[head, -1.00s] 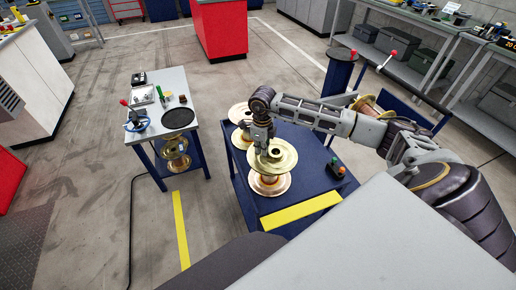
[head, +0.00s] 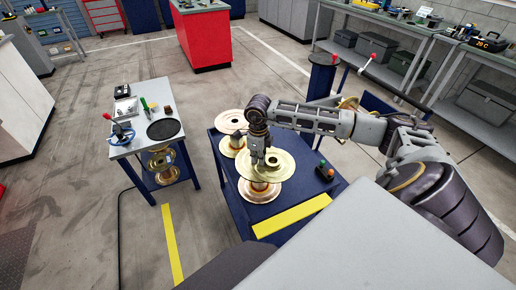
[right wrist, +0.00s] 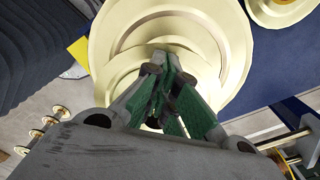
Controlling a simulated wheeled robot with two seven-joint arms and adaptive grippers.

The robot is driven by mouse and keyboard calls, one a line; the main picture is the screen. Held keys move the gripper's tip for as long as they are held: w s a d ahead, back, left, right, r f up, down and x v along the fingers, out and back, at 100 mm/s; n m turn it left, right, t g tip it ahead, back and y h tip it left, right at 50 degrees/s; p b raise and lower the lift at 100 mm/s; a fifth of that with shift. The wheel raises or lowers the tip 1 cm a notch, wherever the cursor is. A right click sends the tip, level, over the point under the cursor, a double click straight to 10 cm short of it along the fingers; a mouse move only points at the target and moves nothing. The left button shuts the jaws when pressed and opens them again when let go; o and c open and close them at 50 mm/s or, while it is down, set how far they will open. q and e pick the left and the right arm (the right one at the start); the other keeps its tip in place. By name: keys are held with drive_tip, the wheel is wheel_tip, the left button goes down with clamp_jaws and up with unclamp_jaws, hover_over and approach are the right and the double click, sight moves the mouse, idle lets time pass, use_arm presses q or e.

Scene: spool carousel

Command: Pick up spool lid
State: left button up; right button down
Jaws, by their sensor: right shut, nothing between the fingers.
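A pale gold disc, the spool lid (head: 281,166), lies on top of a copper-coloured spool (head: 260,190) on the blue cart. In the right wrist view the lid (right wrist: 215,45) fills the upper middle, with a raised ring around its hub. My right gripper (head: 257,162) points down over the lid near its hub. Its green-padded fingers (right wrist: 162,72) are together with nothing held between them. They hide part of the hub, and I cannot tell whether they touch the lid. My left gripper is not in view.
The blue cart (head: 226,176) also carries another spool (head: 231,121) and a small button box (head: 325,172). A side table (head: 150,95) with tools and a black disc (head: 163,130) stands to the left. Open floor lies between them.

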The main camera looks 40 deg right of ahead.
drive_tip(key=shift+r, duration=0.15)
wheel_tip(320, 180, up, 12)
idle(0.7)
